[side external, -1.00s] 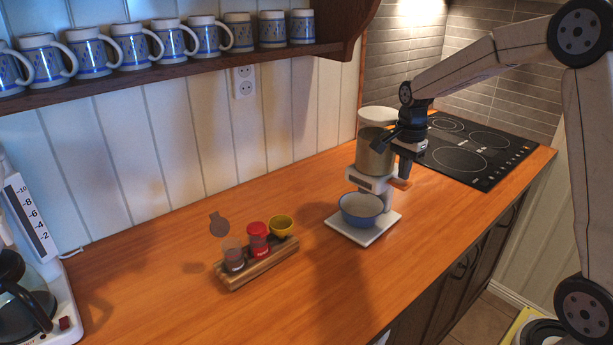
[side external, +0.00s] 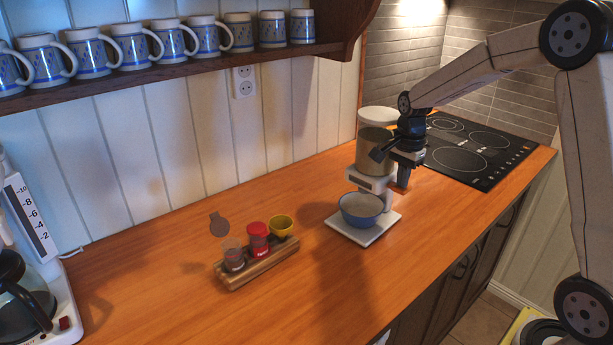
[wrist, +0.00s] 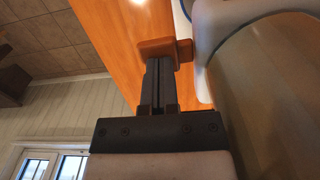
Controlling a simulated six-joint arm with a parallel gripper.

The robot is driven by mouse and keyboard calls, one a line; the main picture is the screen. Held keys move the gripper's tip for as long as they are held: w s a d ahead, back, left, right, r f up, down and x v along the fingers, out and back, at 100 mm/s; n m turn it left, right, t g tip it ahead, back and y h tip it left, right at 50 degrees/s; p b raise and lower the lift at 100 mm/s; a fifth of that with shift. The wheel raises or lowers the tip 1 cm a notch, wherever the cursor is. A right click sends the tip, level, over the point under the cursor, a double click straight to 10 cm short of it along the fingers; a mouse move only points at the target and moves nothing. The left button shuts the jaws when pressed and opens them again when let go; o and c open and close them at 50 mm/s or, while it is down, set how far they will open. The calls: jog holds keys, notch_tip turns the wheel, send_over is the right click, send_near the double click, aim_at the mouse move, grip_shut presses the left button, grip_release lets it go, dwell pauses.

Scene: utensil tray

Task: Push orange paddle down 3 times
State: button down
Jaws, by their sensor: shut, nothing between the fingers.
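The orange paddle (wrist: 157,48) juts from the side of the white dispenser in the wrist view. My gripper (wrist: 158,62) is shut and empty, with its fingertips right at the paddle; I cannot tell whether they press on it. In the side view my gripper (side external: 402,184) points down at the right side of the dispenser, which has a clear container (side external: 374,155) and a white lid. The paddle cannot be made out in the side view. A blue bowl (side external: 362,208) sits on the dispenser's white base (side external: 374,237).
A wooden rack (side external: 262,265) with small cups and a red-lidded jar stands left of the dispenser. A black cooktop (side external: 465,155) lies behind at the right. A coffee maker (side external: 50,290) is at far left. Mugs line the shelf (side external: 150,66). The front counter is clear.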

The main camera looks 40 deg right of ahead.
jog(key=shift+f, duration=0.3)
jog(key=shift+r, duration=1.95)
jog(key=shift+f, duration=1.85)
jog(key=shift+r, duration=1.9)
